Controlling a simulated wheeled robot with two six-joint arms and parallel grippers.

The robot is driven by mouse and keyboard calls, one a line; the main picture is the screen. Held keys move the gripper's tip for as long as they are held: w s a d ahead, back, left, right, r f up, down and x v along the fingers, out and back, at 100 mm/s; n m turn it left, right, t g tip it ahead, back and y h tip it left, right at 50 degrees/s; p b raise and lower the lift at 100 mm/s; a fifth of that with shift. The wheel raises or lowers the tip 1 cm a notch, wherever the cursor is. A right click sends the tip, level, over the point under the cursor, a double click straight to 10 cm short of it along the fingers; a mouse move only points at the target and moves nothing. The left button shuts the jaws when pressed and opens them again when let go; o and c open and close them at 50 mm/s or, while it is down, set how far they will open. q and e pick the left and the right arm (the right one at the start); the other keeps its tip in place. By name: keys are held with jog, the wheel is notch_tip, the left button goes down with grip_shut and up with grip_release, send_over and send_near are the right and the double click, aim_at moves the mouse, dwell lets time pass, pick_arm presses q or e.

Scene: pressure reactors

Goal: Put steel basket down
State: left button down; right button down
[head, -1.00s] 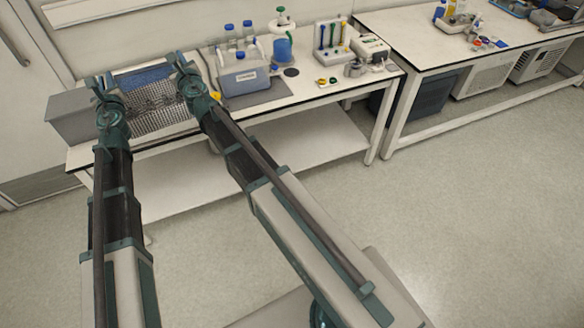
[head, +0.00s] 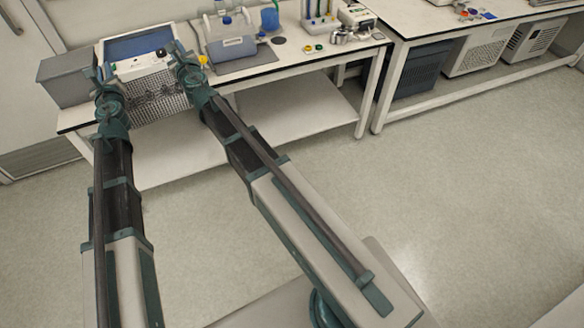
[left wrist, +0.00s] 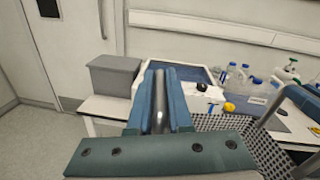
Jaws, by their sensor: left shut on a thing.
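The steel basket (head: 158,100), a grey mesh box, is in the air between my two grippers, in front of the bench's front edge. My left gripper (head: 106,90) is at its left side. In the left wrist view its fingers (left wrist: 160,105) are shut on a round steel handle bar, and the basket's mesh (left wrist: 262,150) shows at lower right. My right gripper (head: 184,66) is at the basket's right side and appears shut on the other handle; its fingertips are not clear. The basket's inside is mostly hidden.
A white device with a blue basin (head: 140,44) stands on the bench (head: 245,72) behind the basket. A grey box (head: 66,78) is to its left. A bottle carrier (head: 232,46) stands to its right.

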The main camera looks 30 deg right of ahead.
notch_tip(320, 180, down, 4)
jog(key=b, duration=0.3)
jog(key=shift+s+f, duration=0.15)
jog(key=shift+f, duration=0.1)
jog(key=shift+r, duration=0.1)
